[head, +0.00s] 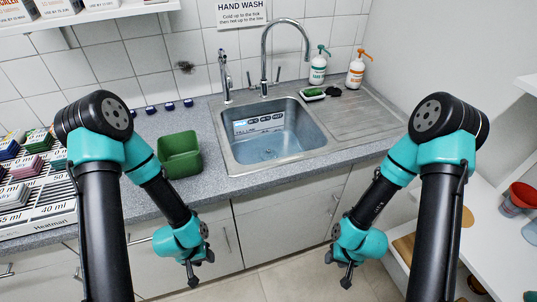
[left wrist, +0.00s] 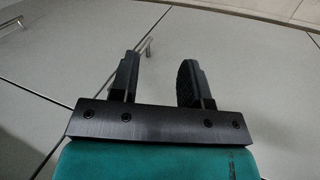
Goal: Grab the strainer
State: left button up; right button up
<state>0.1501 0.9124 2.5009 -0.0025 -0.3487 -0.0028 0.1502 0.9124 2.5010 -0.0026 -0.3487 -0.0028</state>
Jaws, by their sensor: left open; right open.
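I cannot make out a strainer for certain in either view. My left gripper (head: 193,277) hangs in front of the cabinet doors below the counter, open and empty. In the left wrist view its two black fingers (left wrist: 158,65) stand apart with only cabinet front between them. My right gripper (head: 347,277) hangs over the floor in front of the cabinets, open and holding nothing that I can see.
A metal sink (head: 270,143) with taps is set in the grey counter (head: 215,185). A green bin (head: 180,155) stands left of it. Labelled racks (head: 35,210) fill the far left. Two pump bottles (head: 355,70) stand behind. A red vessel (head: 521,198) sits on the right shelf.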

pick_arm(q)
jog(key=shift+o, duration=0.2)
jog(key=o, duration=1)
